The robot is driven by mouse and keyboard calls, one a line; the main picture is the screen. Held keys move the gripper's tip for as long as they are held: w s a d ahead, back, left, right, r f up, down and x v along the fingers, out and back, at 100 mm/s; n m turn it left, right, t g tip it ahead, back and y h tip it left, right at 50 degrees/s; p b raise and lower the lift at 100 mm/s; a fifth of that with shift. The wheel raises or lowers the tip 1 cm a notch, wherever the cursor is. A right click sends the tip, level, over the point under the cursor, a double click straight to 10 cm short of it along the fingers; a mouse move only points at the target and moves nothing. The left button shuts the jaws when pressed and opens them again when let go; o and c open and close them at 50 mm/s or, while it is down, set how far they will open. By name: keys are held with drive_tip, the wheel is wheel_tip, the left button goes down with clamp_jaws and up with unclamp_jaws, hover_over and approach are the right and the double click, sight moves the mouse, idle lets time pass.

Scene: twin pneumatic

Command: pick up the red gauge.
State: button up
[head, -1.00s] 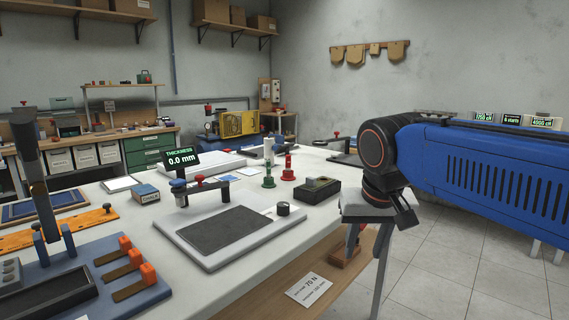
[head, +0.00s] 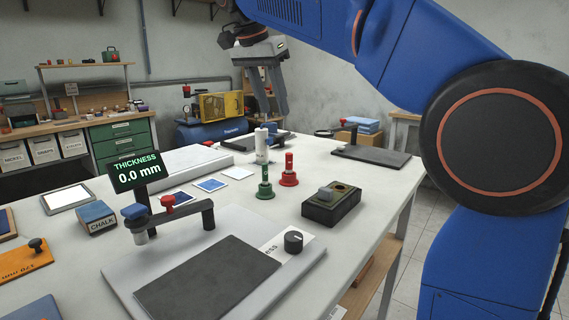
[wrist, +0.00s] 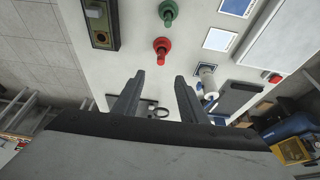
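The red gauge (head: 289,172), an upright post on a round base, stands on the white table (head: 233,233), just right of the green gauge (head: 265,183). My gripper (head: 274,113) is open and empty, raised above the table with its fingers pointing down. In the wrist view the red gauge (wrist: 162,50) shows beyond the fingertips of my gripper (wrist: 159,78), apart from them. The green gauge (wrist: 168,12) is farther up in that view.
A white cylinder (head: 262,146) stands behind the gauges. A dark box with a yellowish top (head: 332,204) sits to their right. A thickness tester with a display (head: 137,170) is at the left. Blue and white cards (head: 210,185) lie left of the gauges.

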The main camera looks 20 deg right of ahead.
approach(289, 154)
drive_tip(key=x, duration=0.5)
drive_tip(key=shift+w+a+f, duration=0.1)
drive_tip(key=shift+a+f, duration=0.1)
drive_tip(key=shift+d+x, duration=0.1)
drive_tip(key=shift+x, duration=1.25)
drive_tip(key=shift+d+x, duration=0.15)
drive_tip(key=shift+x, duration=1.2)
drive_tip(key=shift+r, duration=0.15)
clamp_jaws()
